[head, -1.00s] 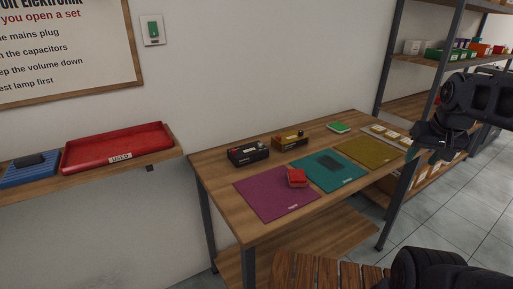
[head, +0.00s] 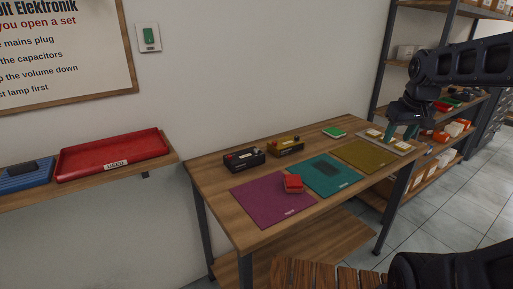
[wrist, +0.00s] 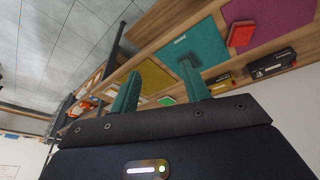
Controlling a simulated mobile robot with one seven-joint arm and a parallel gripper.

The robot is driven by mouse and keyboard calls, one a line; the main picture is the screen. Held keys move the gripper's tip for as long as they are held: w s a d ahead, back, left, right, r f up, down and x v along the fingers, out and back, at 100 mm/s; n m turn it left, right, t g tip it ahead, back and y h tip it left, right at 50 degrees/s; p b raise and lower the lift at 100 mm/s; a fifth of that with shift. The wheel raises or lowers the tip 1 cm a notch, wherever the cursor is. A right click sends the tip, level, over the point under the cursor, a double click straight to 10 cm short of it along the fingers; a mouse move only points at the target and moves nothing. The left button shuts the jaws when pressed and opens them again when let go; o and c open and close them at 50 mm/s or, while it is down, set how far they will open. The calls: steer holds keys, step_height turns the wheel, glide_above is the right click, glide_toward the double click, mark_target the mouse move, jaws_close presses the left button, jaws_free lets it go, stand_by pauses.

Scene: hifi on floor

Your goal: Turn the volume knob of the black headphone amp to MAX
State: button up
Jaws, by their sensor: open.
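The black headphone amp (head: 244,160) is a small black box at the back left of the table, behind the purple mat. It has small red and pale details on top and a dark knob-like part (head: 258,151) at its right end; the knob's setting is too small to read. In the wrist view the amp (wrist: 272,64) lies at the right, tilted in the picture. My gripper (head: 401,132) is open and empty near the table's right end, well apart from the amp. Its green fingers also show in the wrist view (wrist: 160,88), spread apart.
A red object (head: 293,183) lies between the purple mat (head: 268,204) and the teal mat (head: 325,187). An olive mat (head: 372,156) is at the right. A shelf with a red tray (head: 105,158) is left; racks stand right.

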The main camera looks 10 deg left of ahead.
steer(key=w+a+r+n+g, duration=0.15)
steer(key=w+a+n, duration=0.35)
steer(key=w+a, duration=0.5)
steer(key=n+g, duration=0.2)
steer(key=n, duration=1.1)
glide_above(257, 149)
step_height(257, 149, down, 15)
step_height(257, 149, down, 10)
steer(key=shift+a+f, duration=0.1)
steer(key=shift+w, duration=0.1)
steer(key=c, duration=1)
